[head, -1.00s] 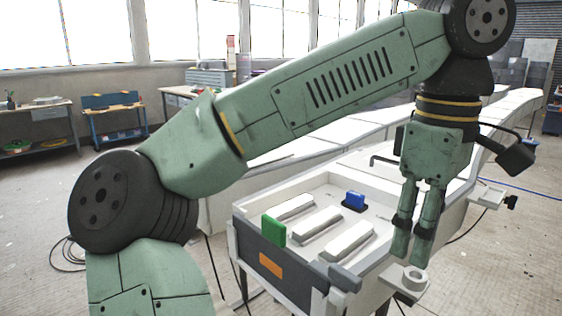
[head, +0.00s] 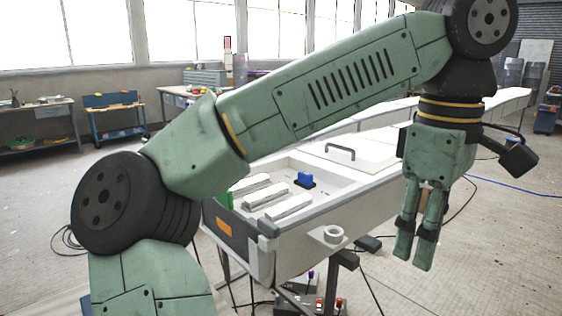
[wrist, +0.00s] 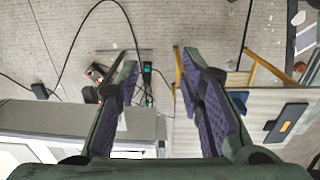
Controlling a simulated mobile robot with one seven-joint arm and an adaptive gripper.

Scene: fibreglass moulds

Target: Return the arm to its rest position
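My green arm spans the head view, bent at a dark elbow, with my gripper (head: 413,252) hanging down at the right. Its two fingers are apart and empty.
Cables and a yellow-legged stand (wrist: 262,65) are on the floor. Open floor lies at right.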

